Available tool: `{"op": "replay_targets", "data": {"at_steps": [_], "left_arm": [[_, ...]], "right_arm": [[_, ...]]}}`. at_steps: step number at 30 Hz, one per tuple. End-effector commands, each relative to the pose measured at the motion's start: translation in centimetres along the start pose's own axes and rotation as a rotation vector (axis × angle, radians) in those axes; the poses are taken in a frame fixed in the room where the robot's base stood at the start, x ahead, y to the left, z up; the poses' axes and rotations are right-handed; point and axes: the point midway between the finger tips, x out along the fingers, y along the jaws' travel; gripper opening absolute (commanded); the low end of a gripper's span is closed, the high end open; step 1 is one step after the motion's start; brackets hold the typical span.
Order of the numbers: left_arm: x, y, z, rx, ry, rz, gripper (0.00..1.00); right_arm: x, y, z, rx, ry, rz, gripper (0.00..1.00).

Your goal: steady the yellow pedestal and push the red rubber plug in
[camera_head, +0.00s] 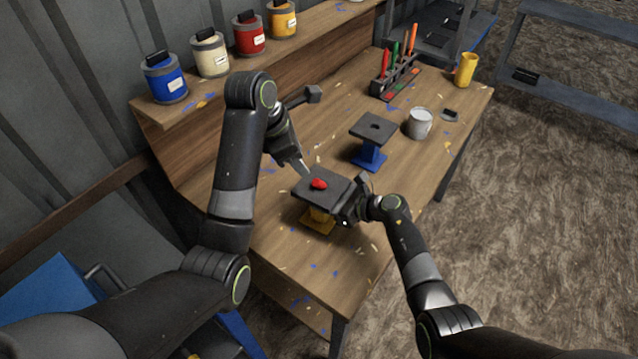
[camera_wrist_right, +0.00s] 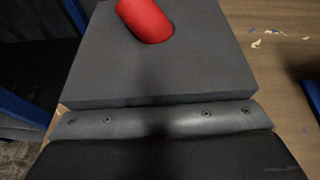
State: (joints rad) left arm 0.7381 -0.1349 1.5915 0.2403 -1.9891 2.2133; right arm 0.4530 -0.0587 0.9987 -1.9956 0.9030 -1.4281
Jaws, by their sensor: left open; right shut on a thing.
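The yellow pedestal (camera_head: 318,220) stands on the wooden bench with a dark grey square top plate (camera_head: 311,197). The red rubber plug (camera_head: 318,184) is on the plate near its middle. In the right wrist view the plug (camera_wrist_right: 146,18) looks tilted and stands out above the plate (camera_wrist_right: 160,75); its upper end is cut off. I cannot tell how deep it sits. My right gripper (camera_head: 350,203) is shut on the near right edge of the plate. My left gripper (camera_head: 304,171) is open and empty, just beyond the plate's far left edge, close to the plug.
A blue pedestal (camera_head: 368,156) with a holed dark plate stands farther back. Beyond it are a white can (camera_head: 420,123), a tool rack (camera_head: 397,82) and a yellow cup (camera_head: 466,70). Several paint cans line the shelf, including a blue one (camera_head: 165,77). The bench front is clear.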

Motion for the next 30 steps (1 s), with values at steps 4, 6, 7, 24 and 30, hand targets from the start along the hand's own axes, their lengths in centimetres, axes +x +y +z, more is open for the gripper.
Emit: {"op": "replay_targets", "data": {"at_steps": [4,6,7,24,30], "left_arm": [[0.0,-0.1,-0.1,-0.116,-0.001,0.003,0.47],[0.1,-0.1,-0.1,-0.145,-0.001,0.004,0.47],[0.2,-0.1,-0.1,-0.154,-0.001,0.003,0.47],[7.2,0.0,-0.2,-0.165,0.0,0.004,0.47],[9.7,0.4,-0.4,-0.165,0.002,0.002,0.47]], "right_arm": [[0.0,0.0,-0.2,0.002,0.002,-0.001,0.0],[0.0,0.0,-0.2,0.002,0.002,-0.001,0.0],[0.0,0.0,-0.2,0.002,0.002,-0.001,0.0],[0.0,0.0,-0.2,0.002,0.003,-0.001,0.0],[0.0,0.0,-0.2,0.002,0.002,0.0,0.0]]}}
